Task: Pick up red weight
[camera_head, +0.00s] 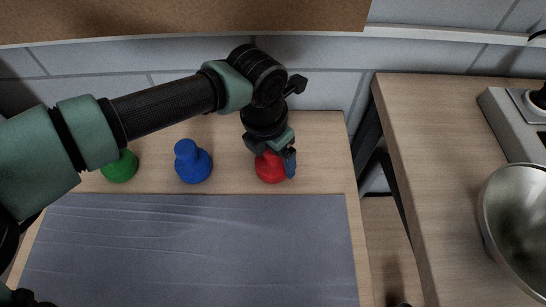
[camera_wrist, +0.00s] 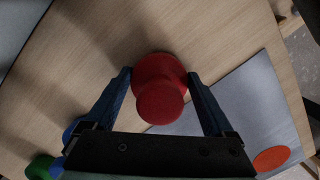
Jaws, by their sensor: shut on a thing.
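The red weight (camera_head: 268,170) stands upright on the wooden table, behind the grey mat, at the right end of a row of weights. My gripper (camera_head: 277,160) is above and around it, pointing down. In the wrist view the red weight (camera_wrist: 160,88) is between the two blue fingers of my gripper (camera_wrist: 160,82), which are shut on it. The head view shows its base at the table surface, and I cannot see a clear gap under it. My fingers hide its upper part in the head view.
A blue weight (camera_head: 192,163) stands to the left, and a green weight (camera_head: 120,167) beyond it, partly behind my arm. The grey mat (camera_head: 190,250) fills the table's front. An orange-red disc (camera_wrist: 271,159) lies on the mat. A counter with a metal bowl (camera_head: 520,225) is at right.

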